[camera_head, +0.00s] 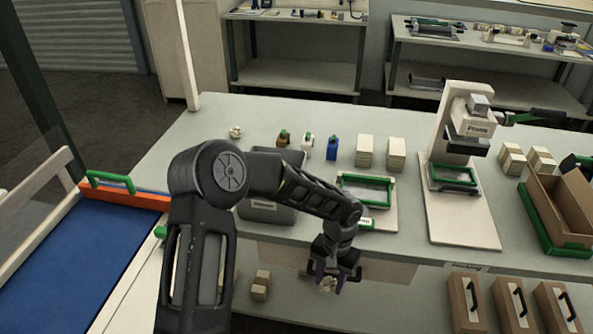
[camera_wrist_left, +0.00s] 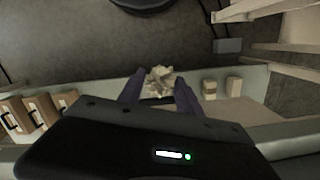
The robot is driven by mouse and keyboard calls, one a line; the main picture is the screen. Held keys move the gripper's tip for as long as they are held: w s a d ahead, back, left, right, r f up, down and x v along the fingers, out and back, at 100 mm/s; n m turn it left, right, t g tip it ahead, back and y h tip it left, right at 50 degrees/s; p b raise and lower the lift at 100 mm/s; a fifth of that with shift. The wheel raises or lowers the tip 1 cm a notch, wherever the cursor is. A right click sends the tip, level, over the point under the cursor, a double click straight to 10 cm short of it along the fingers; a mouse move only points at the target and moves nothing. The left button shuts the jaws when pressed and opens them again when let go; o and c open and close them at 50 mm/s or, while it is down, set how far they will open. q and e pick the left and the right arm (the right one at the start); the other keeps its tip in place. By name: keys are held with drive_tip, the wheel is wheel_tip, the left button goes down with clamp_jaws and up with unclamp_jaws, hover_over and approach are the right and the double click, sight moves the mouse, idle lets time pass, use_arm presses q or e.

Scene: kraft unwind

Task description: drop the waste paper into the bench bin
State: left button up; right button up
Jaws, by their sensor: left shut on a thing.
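My left gripper (camera_head: 333,278) is shut on a crumpled piece of pale waste paper (camera_head: 327,285), low in front of the bench's front edge. In the left wrist view the paper (camera_wrist_left: 160,80) sits between the two purple fingers (camera_wrist_left: 159,94). A dark grey bin with a label (camera_head: 270,214), which looks like the bench bin, stands on the bench to the left of the gripper and farther back. My left arm partly covers it. Another crumpled pale piece (camera_head: 235,132) lies at the back left of the bench. My right gripper is not in view.
A green-framed tray (camera_head: 367,189) sits right of the bin. A press (camera_head: 462,140), stacks of tan blocks (camera_head: 365,150) and an open cardboard box (camera_head: 565,205) stand farther right. A blue conveyor (camera_head: 70,262) is at the left. Boxes with handles (camera_head: 465,302) stand below the bench top.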

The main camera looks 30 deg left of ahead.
use_arm(q)
drive_tip(key=shift+w, duration=0.35)
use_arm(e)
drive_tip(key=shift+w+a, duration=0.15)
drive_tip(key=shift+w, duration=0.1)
use_arm(q)
drive_tip(key=shift+r, duration=0.1)
